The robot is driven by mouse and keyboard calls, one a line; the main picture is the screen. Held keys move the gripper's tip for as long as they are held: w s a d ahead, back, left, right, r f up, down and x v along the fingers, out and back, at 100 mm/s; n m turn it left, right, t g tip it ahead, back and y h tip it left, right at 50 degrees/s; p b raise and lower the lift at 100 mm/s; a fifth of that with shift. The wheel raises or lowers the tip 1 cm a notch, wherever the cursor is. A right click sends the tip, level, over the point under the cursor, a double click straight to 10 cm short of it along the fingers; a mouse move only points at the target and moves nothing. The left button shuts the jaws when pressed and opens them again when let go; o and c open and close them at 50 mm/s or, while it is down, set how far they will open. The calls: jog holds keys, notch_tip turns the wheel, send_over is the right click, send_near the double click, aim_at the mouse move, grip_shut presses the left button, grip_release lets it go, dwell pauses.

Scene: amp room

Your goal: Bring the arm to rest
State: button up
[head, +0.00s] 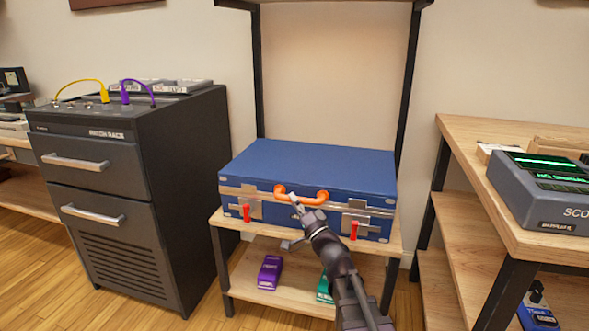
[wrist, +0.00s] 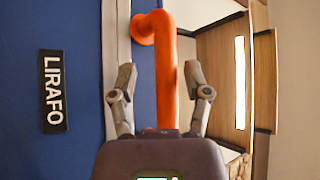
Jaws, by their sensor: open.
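My gripper (head: 298,203) reaches up to the front of a closed blue case (head: 315,165). In the wrist view its two fingers (wrist: 160,82) are apart, one on each side of the case's orange handle (wrist: 166,50). The handle also shows in the head view (head: 318,198), partly behind my gripper. I see gaps between fingers and handle, so it is not gripped. The case lies flat on a wooden shelf stand (head: 225,222), with red latches (head: 246,212) hanging on its front.
A dark drawer cabinet (head: 115,150) with cables on top stands left. A wooden table (head: 470,135) carrying a grey device (head: 535,205) stands right. A purple box (head: 270,272) and a green box (head: 324,290) lie on the lower shelf.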

jog(key=s+a+f+n+g+h, duration=0.1)
jog(key=s+f+n+g, duration=0.4)
jog(key=f, duration=0.3)
jog(key=s+f+n+g+h, duration=0.1)
jog(key=s+f+n+g, duration=0.3)
jog(key=f+g, duration=0.3)
jog(key=s+d+f+m+g+h, duration=0.25)
jog(key=s+d+f+h, duration=0.3)
jog(key=d, duration=0.35)
jog(key=s+d+f+m+g+h, duration=0.1)
jog(key=s+d+f+g+h, duration=0.35)
jog(key=d, duration=0.45)
notch_tip(320, 180, up, 54)
jog(key=s+h+p, duration=0.1)
jog(key=p, duration=5.3)
jog(key=shift+s+a+f+t, duration=0.15)
jog(key=shift+s+f+t, duration=0.05)
jog(key=shift+s+t, duration=0.2)
